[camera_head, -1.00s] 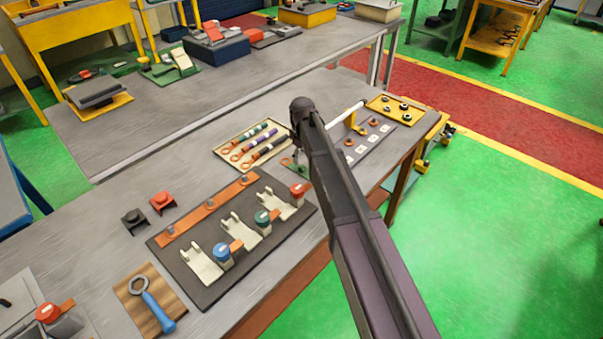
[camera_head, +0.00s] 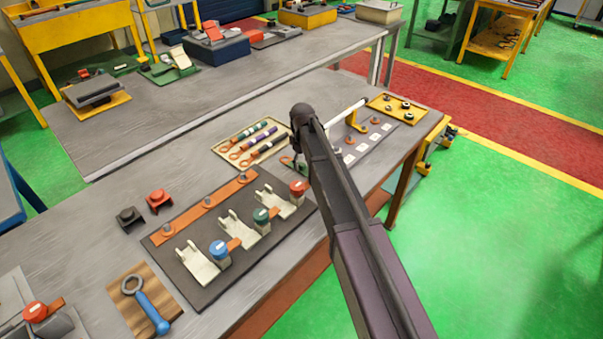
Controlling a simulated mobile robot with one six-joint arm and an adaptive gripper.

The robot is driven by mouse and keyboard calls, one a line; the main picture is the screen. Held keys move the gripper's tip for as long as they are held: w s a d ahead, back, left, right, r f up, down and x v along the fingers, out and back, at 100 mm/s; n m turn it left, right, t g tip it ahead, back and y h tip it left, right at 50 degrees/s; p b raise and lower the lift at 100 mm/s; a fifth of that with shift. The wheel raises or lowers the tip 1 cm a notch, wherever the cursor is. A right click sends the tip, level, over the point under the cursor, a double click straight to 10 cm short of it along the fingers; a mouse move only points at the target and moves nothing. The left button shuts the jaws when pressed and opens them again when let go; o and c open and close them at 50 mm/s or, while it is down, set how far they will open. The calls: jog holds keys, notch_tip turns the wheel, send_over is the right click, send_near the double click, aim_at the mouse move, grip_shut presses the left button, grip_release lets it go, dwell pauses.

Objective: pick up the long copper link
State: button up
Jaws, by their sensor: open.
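Several small copper pieces (camera_head: 376,120) lie in a row with white labels on a grey mat at the right end of the near bench. They are too small for me to tell which is the long copper link. My gripper (camera_head: 298,161) is at the end of my arm, low over the bench between the cable tray and the grey mat. My dark wrist and forearm hide most of it. It looks open, and I see nothing held in it.
A tray of colored cables (camera_head: 247,143) lies just left of my gripper. A dark terminal board (camera_head: 185,262) and a wrench (camera_head: 150,308) are nearer. The bench front left is partly clear.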

jog(key=shift+f+b, duration=0.45)
jog(key=shift+f, duration=0.25)
grip_shut()
